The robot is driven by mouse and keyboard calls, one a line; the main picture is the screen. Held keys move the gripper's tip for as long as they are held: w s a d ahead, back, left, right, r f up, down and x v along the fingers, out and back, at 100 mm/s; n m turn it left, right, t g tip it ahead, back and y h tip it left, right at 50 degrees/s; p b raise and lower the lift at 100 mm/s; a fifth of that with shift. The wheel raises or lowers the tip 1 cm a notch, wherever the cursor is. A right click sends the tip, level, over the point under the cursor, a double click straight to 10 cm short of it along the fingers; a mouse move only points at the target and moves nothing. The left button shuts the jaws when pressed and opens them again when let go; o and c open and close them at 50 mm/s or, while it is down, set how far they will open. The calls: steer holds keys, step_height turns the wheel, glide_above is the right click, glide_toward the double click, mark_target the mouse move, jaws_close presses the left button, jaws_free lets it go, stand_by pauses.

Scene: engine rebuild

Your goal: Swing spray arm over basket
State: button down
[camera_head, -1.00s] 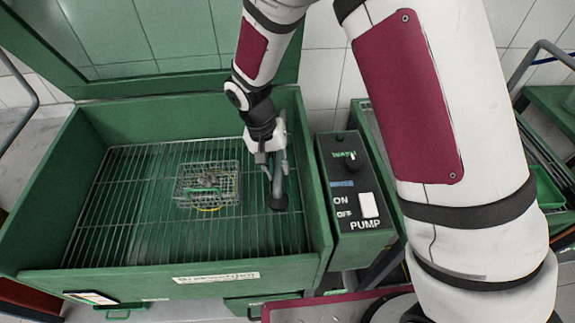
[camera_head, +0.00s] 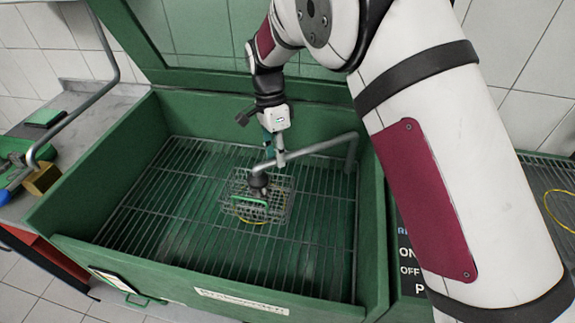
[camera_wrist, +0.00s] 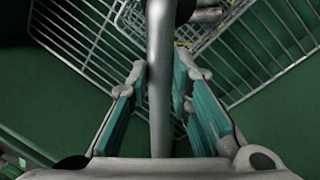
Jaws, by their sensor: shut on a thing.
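The spray arm (camera_head: 312,149) is a grey pipe that reaches from the right side of the green wash tank to above the wire basket. Its dark nozzle (camera_head: 258,181) hangs over the basket's upper part. The wire basket (camera_head: 270,211) sits on the tank's rack, with parts inside that are hard to make out. My gripper (camera_head: 279,158) is shut on the spray arm. In the wrist view the pipe (camera_wrist: 160,75) runs between the teal-padded fingers, with the basket's wires beyond it.
The green tank (camera_head: 200,282) has raised walls and an open lid behind it. The wire rack (camera_head: 150,215) is bare left of the basket. A pump control box (camera_head: 408,262) stands at right, partly hidden by my arm. A bench (camera_head: 75,125) stands at left.

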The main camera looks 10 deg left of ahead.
steer(key=shift+w+a+m, duration=0.4)
steer(key=shift+w, duration=0.2)
steer(key=shift+w+r, duration=0.1)
steer(key=c, duration=1.4)
jaws_free()
steer(key=shift+c, duration=0.2)
